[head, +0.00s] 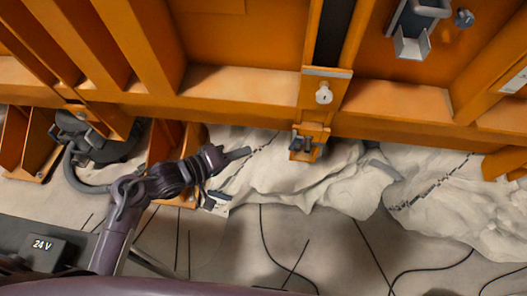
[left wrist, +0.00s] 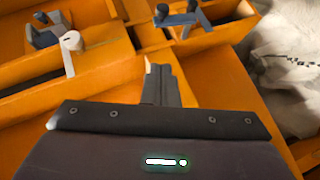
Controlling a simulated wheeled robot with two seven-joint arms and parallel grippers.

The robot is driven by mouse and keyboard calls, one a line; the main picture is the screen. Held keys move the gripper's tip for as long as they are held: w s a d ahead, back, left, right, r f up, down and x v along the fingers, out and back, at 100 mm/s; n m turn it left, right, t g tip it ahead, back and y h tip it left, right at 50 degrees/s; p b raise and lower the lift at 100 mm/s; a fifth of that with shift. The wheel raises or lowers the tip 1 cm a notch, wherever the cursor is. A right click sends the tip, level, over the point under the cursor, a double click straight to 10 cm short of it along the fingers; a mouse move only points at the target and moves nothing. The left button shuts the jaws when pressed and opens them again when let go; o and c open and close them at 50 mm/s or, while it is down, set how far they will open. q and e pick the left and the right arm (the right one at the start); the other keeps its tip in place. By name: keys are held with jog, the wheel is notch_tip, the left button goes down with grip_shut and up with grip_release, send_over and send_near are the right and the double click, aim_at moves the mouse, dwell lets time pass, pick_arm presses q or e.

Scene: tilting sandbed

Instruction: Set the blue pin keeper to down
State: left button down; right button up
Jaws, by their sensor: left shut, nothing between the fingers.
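A dark blue-grey pin keeper (head: 306,143) sits on an orange bracket at the foot of the orange post, over the pale sand. A similar blue-grey fitting (left wrist: 180,18) shows at the top of the left wrist view, on an orange part; whether it is the same piece I cannot tell. Its exact setting is too small to read. My left gripper (head: 243,153) is shut and empty, to the left of the keeper and apart from it, pointing right. Its closed fingers (left wrist: 160,82) show in the left wrist view. My right gripper is not in view.
A white round knob (head: 323,94) is on the post above the keeper. Orange beams fill the back. Sand (head: 345,180) lies below; cables cross the floor. A 24 V box (head: 42,246) is at lower left.

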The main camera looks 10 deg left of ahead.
pick_arm(q)
send_near(295, 144)
jog(key=w, duration=0.4)
jog(key=d, duration=0.1)
jog(key=d+f, duration=0.1)
jog(key=d, duration=0.1)
jog(key=shift+s+d+p, duration=0.1)
jog(key=shift+d+p, duration=0.2)
jog(key=shift+d+f, duration=0.25)
jog(key=shift+d, duration=0.05)
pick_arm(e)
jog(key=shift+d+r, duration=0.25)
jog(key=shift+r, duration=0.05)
pick_arm(q)
jog(key=shift+r, duration=0.1)
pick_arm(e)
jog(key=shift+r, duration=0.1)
